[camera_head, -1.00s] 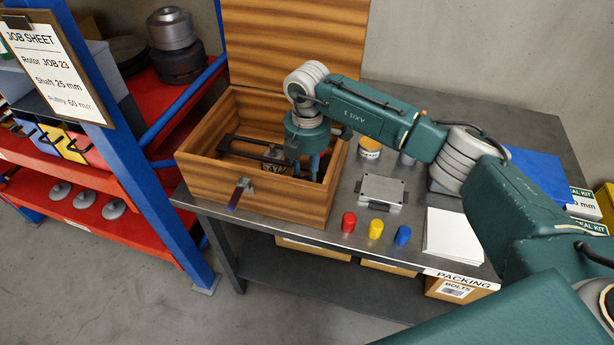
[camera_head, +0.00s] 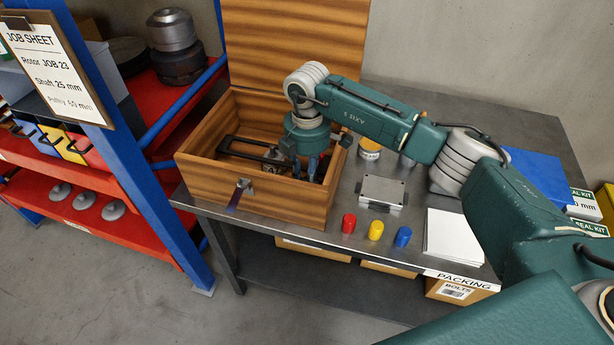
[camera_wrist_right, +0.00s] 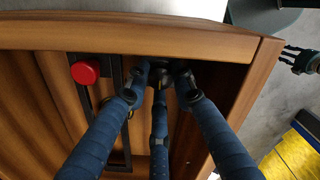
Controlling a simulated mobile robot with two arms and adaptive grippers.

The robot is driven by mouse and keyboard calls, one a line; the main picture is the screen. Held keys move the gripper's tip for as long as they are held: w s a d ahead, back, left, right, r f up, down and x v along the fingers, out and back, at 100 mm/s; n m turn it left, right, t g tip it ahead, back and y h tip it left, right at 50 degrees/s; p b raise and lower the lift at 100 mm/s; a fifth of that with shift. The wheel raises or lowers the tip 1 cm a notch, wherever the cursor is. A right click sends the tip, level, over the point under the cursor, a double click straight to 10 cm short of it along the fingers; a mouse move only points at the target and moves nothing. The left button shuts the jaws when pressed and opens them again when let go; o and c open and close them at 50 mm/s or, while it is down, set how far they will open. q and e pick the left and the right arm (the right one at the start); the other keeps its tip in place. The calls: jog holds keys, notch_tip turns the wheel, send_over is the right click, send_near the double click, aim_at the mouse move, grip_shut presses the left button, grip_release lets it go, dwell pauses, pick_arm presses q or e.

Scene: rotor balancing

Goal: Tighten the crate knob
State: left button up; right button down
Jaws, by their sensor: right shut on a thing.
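The wooden crate (camera_head: 250,194) stands on the table with its lid (camera_head: 296,42) raised. My right gripper (camera_wrist_right: 168,78) reaches down into it with blue fingers. In the right wrist view its fingertips are closed together on a small dark part beside the crate wall (camera_wrist_right: 150,38); the fingers hide most of it, so I cannot tell its full shape. A red round knob (camera_wrist_right: 85,72) sits to the left of the fingers, at a black frame (camera_wrist_right: 118,150) inside the crate. The frame also shows in the head view (camera_head: 238,146).
A grey metal box (camera_head: 382,190), red, yellow and blue caps (camera_head: 376,230) and white paper (camera_head: 453,236) lie right of the crate. A latch (camera_head: 240,190) hangs on the crate front. The blue-posted shelf (camera_head: 120,130) is close on the left.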

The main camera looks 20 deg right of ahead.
jog(key=c, duration=1.5)
grip_release()
jog(key=shift+w+d+r, duration=0.15)
jog(key=shift+w+r, duration=0.05)
jog(key=shift+r, duration=0.05)
jog(key=shift+c, duration=0.2)
jog(key=shift+o, duration=0.4)
jog(key=shift+s+f, duration=0.1)
notch_tip(320, 180, up, 12)
